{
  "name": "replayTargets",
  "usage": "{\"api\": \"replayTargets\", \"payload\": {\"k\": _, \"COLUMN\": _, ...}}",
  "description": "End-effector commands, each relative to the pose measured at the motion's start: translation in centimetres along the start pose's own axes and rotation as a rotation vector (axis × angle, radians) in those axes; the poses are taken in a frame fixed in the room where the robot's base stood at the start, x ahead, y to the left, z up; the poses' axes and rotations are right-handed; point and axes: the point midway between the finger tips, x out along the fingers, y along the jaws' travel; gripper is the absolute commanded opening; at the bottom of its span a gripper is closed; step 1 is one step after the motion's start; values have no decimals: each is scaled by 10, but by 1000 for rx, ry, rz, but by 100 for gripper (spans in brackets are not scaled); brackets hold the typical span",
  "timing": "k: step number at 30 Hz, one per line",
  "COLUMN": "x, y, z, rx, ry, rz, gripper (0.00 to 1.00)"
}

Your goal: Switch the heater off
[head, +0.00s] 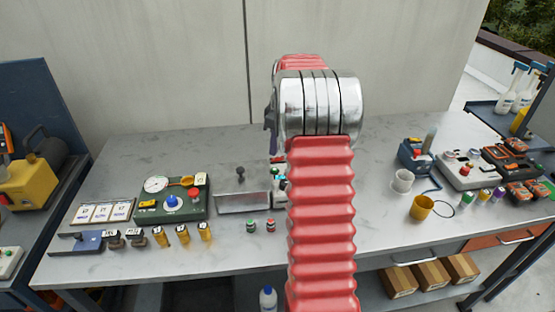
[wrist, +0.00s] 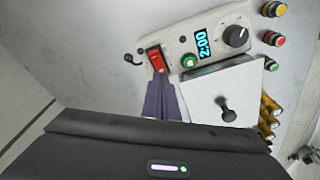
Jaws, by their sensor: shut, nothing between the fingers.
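In the wrist view, a light grey control unit (wrist: 216,38) has a red rocker switch (wrist: 157,59), a green round button (wrist: 189,61), a lit display (wrist: 203,45) reading 2:00 and a black knob (wrist: 236,36). My gripper (wrist: 161,77) is shut and empty. Its fingertips are right at the near edge of the red rocker; I cannot tell whether they touch it. Which way the rocker is tipped is unclear. A metal box with a lid (wrist: 225,92) and black handle stands beside the unit. In the head view my arm hides most of the unit and my gripper.
The metal box (head: 242,203) with its upright handle stands left of my arm. A green panel (head: 180,207) with a gauge and several small bottles are further left. Mugs (head: 402,180) and a grey device (head: 465,172) are on the right.

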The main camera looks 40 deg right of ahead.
Motion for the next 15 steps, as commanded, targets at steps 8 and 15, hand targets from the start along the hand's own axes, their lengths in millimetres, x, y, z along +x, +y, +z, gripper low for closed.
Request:
{"api": "replayTargets", "payload": {"k": 8, "x": -16, "y": 0, "z": -2, "rx": 0, "ry": 1, "rz": 1, "gripper": 0}}
{"api": "replayTargets", "payload": {"k": 15, "x": -30, "y": 0, "z": -5, "rx": 0, "ry": 1, "rz": 2, "gripper": 0}}
